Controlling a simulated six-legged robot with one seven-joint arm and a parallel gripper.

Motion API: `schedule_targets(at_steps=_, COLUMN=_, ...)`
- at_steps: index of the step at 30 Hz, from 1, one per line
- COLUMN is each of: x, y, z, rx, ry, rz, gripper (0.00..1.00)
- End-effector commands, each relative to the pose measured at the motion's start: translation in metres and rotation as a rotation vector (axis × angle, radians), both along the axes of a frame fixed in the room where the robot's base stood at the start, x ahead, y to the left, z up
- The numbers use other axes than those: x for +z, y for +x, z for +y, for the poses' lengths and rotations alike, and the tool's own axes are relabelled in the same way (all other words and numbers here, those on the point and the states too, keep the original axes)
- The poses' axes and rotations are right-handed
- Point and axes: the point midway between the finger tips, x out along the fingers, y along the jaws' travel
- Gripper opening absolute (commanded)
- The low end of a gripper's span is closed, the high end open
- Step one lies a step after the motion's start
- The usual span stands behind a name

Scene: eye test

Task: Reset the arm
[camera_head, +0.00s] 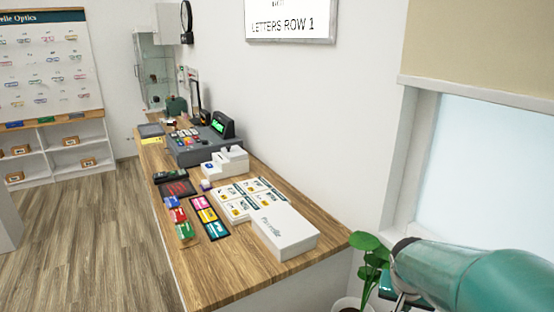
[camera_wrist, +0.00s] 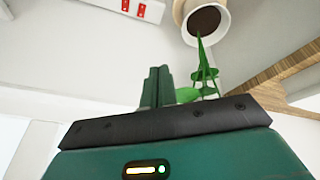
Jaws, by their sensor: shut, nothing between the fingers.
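My gripper shows in the wrist view, with its teal fingers (camera_wrist: 157,87) standing side by side and touching. Nothing is between them. Its teal body with a black band fills the bottom of that view. In the head view my teal arm reaches in from the lower right corner, in front of the window. The gripper's fingers cannot be made out clearly there. A green potted plant (camera_head: 371,250) is right beside the arm. In the wrist view the plant's leaves (camera_wrist: 205,77) are close behind and right of the fingers; I cannot tell whether they touch.
A wooden counter (camera_head: 205,270) runs along the wall, holding a white box (camera_head: 284,231), cards, and a cash register (camera_head: 200,143). A window (camera_head: 470,160) is at right. A power strip (camera_wrist: 137,9) shows in the wrist view. The wooden floor (camera_head: 80,230) at left is clear.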

Motion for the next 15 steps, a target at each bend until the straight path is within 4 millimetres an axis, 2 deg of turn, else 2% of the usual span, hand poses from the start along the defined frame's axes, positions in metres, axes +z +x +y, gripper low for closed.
schedule_targets(at_steps=1, x=0.017, y=-0.006, z=0.016, rx=0.041, ry=-0.005, rz=-0.018, gripper=0.0)
schedule_targets(at_steps=6, x=0.056, y=-0.034, z=0.064, rx=0.183, ry=0.001, rz=-0.056, gripper=0.0)
schedule_targets(at_steps=12, x=0.089, y=-0.077, z=0.116, rx=0.368, ry=0.026, rz=-0.109, gripper=0.0)
schedule_targets(at_steps=15, x=0.099, y=-0.097, z=0.136, rx=0.452, ry=0.043, rz=-0.133, gripper=0.0)
